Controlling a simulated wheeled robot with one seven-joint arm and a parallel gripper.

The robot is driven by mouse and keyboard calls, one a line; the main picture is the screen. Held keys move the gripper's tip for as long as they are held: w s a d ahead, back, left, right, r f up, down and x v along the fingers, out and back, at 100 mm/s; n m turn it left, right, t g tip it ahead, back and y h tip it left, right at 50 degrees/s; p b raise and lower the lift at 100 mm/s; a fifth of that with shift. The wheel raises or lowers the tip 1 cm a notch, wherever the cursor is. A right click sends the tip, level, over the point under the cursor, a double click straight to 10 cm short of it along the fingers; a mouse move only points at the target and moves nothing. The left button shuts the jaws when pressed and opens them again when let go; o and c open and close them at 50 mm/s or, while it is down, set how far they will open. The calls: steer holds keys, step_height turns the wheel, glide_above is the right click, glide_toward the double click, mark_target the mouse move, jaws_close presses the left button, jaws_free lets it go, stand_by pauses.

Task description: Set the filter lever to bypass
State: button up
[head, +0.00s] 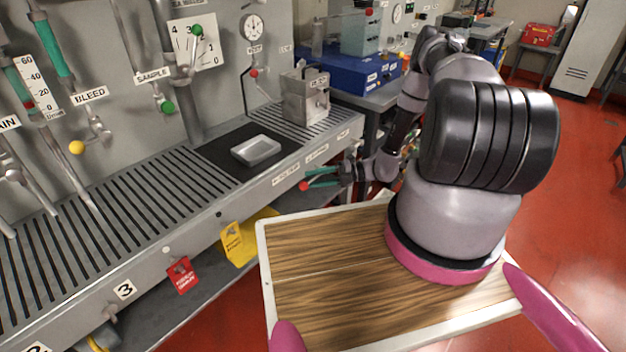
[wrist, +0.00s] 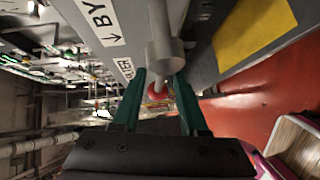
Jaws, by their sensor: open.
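The filter lever's red knob (head: 303,187) shows at the front face of the grey bench, under small labels. My gripper (head: 318,178), with green fingers, is right beside it. In the wrist view, the lever's grey hub (wrist: 165,52) and the red knob (wrist: 157,93) appear between the two spread fingers of my gripper (wrist: 160,88). The fingers are open; I cannot tell whether either one touches the lever. A label starting "BY" with an arrow (wrist: 104,22) and a partly hidden "FILTER" label (wrist: 125,68) are on the panel beside the hub.
A yellow tag (head: 232,240) and a red tag (head: 182,274) hang from the bench front. A metal tray (head: 256,150) lies on a black mat on the bench. A steel box (head: 305,95) stands behind it. Red floor lies open to the right.

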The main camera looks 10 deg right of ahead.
steer(key=shift+a, duration=0.4)
jaws_close()
stand_by(1.2)
